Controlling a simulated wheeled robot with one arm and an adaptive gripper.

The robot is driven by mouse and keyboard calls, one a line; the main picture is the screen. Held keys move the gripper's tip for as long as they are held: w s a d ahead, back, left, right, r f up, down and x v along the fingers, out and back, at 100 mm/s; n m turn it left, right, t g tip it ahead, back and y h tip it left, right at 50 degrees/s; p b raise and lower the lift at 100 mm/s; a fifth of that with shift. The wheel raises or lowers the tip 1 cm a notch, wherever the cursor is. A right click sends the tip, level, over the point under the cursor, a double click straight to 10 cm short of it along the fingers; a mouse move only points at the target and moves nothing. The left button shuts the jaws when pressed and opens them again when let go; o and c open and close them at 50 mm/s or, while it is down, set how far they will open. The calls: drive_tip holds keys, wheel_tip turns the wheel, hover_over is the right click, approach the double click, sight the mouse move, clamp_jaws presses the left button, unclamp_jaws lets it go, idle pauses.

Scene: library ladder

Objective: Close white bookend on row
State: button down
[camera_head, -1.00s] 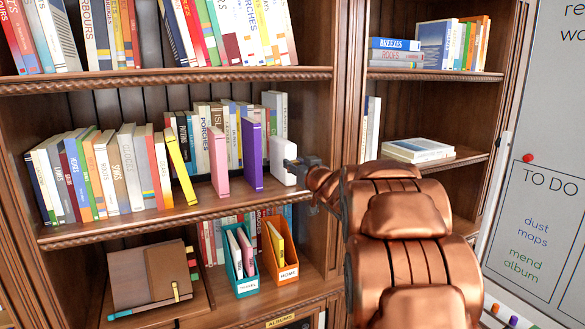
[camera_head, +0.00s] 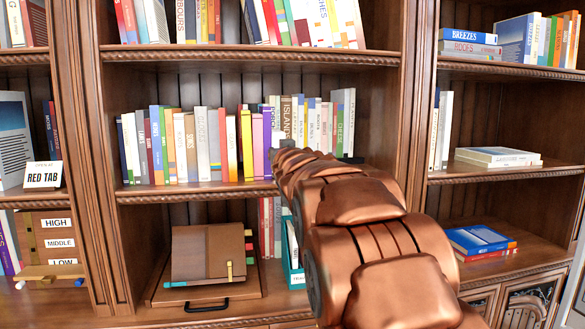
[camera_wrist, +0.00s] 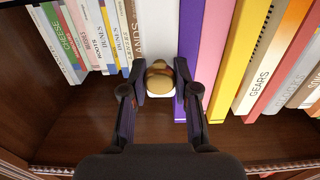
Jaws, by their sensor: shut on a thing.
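In the wrist view the white bookend (camera_wrist: 158,30) stands upright on the shelf, with a brass knob (camera_wrist: 158,72) on its near face. My gripper (camera_wrist: 160,86) is shut on the knob, a finger on each side. The purple book (camera_wrist: 190,50) stands right beside the bookend, then the pink book (camera_wrist: 213,45) and the yellow book (camera_wrist: 245,45). In the head view the row (camera_head: 185,145) stands nearly upright and close together, ending at the purple book (camera_head: 267,140). My gripper (camera_head: 283,146) and arm hide most of the bookend there.
More books (camera_head: 340,125) stand farther right on the same shelf, behind my arm. Bare shelf board (camera_wrist: 85,125) shows in front of them. A brown case (camera_head: 208,255) and a teal file box (camera_head: 291,255) are on the shelf below. A cabinet side post (camera_head: 408,110) stands right.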

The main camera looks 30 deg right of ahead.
drive_tip(key=shift+w+a+r+b, duration=0.1)
drive_tip(key=shift+w+a+b, duration=0.1)
drive_tip(key=shift+a, duration=0.3)
drive_tip(key=shift+w+a+r+b, duration=0.1)
drive_tip(key=shift+w+a+b, duration=0.1)
drive_tip(key=shift+a, duration=0.3)
drive_tip(key=c, duration=0.9)
unclamp_jaws()
drive_tip(key=shift+w+a, duration=0.1)
drive_tip(key=shift+f, duration=0.1)
drive_tip(key=shift+v, duration=6)
